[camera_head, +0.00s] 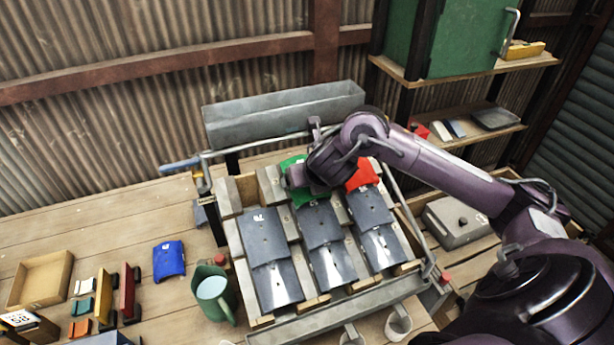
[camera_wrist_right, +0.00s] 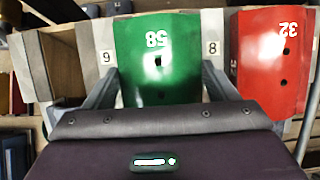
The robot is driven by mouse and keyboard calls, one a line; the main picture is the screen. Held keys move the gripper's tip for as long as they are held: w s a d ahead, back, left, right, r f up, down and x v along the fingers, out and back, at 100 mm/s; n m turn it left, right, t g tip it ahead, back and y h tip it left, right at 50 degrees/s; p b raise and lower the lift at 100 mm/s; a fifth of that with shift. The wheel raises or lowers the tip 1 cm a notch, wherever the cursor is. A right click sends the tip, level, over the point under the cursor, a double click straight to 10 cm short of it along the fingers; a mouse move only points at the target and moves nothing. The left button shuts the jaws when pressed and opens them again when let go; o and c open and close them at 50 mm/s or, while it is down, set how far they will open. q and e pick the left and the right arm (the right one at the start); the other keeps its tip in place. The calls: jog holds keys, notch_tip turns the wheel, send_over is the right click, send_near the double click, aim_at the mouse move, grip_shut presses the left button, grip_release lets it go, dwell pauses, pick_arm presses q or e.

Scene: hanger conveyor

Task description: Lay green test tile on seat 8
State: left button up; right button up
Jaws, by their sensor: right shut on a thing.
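The green test tile (camera_head: 291,163) is at the upper end of the sloped rack (camera_head: 230,200), partly hidden by my right gripper (camera_head: 308,176). In the right wrist view the green tile (camera_wrist_right: 158,62) carries the number 58 and two dark holes. The fingers of my right gripper (camera_wrist_right: 158,95) are shut on its two sides. Label 9 (camera_wrist_right: 106,57) is left of the tile and label 8 (camera_wrist_right: 212,48) is right of it. Whether the tile rests fully on the rack cannot be told. My left gripper is not in view.
A red tile (camera_head: 362,174) marked 32 (camera_wrist_right: 275,50) lies beside the green one. Several grey tiles (camera_head: 263,235) cover the lower rack. A metal trough (camera_head: 285,115) stands behind. A blue tile (camera_head: 169,259) and a green watering can (camera_head: 214,293) are at left.

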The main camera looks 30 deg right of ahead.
jog(key=shift+f, duration=0.1)
jog(key=o, duration=1.1)
jog(key=p+v, duration=0.1)
jog(key=v, duration=0.5)
jog(key=shift+s+r+p, duration=0.15)
jog(key=shift+r+p, duration=0.25)
jog(key=shift+r, duration=0.05)
jog(key=shift+s+r, duration=0.3)
jog(key=shift+s, duration=0.15)
jog(key=shift+a+f, duration=0.1)
jog(key=shift+f, duration=0.05)
